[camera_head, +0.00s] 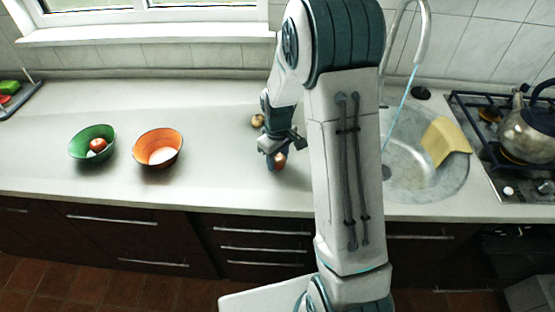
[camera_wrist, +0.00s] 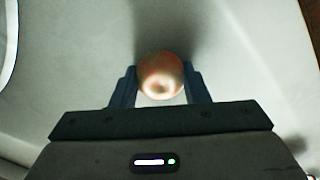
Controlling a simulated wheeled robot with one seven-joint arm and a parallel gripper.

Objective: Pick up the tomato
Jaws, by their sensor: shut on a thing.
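My gripper (camera_head: 275,158) is low over the counter, left of the sink. It is shut on a round, reddish thing (camera_head: 280,160), which I take to be the tomato. In the wrist view the tomato (camera_wrist: 161,76) sits between the two fingers of my gripper (camera_wrist: 160,84), with a finger against each side; it looks red-gold and shiny. In the head view my gripper partly hides it. I cannot tell whether it touches the counter.
A small brownish round thing (camera_head: 258,121) lies just behind my gripper. An orange bowl (camera_head: 143,146) and a green bowl (camera_head: 78,150) holding a red round thing (camera_head: 98,145) stand left. The sink (camera_head: 425,185) and a kettle (camera_head: 527,135) on the stove are right.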

